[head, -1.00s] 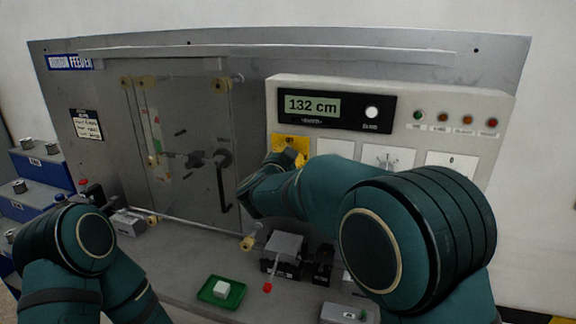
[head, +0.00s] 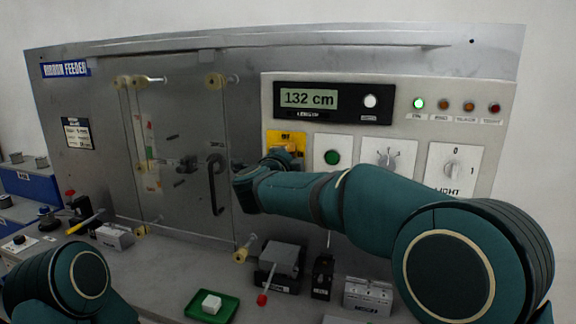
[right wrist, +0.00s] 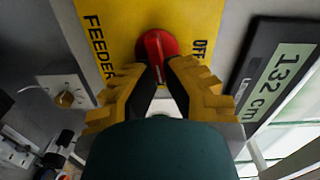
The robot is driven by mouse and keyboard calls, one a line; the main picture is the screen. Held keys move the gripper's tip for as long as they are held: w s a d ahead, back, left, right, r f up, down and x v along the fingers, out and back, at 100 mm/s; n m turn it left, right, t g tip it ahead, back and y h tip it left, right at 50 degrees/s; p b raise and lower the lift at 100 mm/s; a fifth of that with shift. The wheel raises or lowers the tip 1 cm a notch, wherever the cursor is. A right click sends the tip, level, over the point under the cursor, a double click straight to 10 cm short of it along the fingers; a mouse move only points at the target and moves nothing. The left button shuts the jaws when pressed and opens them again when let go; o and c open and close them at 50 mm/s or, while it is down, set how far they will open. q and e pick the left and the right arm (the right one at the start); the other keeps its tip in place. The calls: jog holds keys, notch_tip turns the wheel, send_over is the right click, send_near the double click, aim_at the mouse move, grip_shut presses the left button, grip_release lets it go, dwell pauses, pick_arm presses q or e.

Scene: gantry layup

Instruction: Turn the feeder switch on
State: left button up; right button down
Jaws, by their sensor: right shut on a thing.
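The feeder switch is a red knob (right wrist: 157,46) on a yellow plate (right wrist: 120,22) marked FEEDER and OFF in the right wrist view. The plate (head: 284,138) also shows in the head view, below the 132 cm display, its lower part hidden by my right arm. My right gripper (right wrist: 160,70) is shut on the red knob, with a yellow-backed finger on each side. The knob's exact angle is hard to tell. A green lamp (head: 418,103) on the panel is lit. Only my left arm shows at the lower left; its gripper is out of view.
The panel also has a green button (head: 332,157), a rotary dial (head: 388,156) and a light switch (head: 452,168). A clear door with a black handle (head: 216,185) stands to the left. A green tray (head: 190,309) with a white block sits on the bench.

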jog(key=shift+d+m+b, duration=0.1)
jog(key=shift+m+b, duration=0.5)
jog(key=shift+m, duration=0.2)
jog(key=c, duration=1)
grip_release()
jog(key=shift+f, duration=0.1)
jog(key=v, duration=1.2)
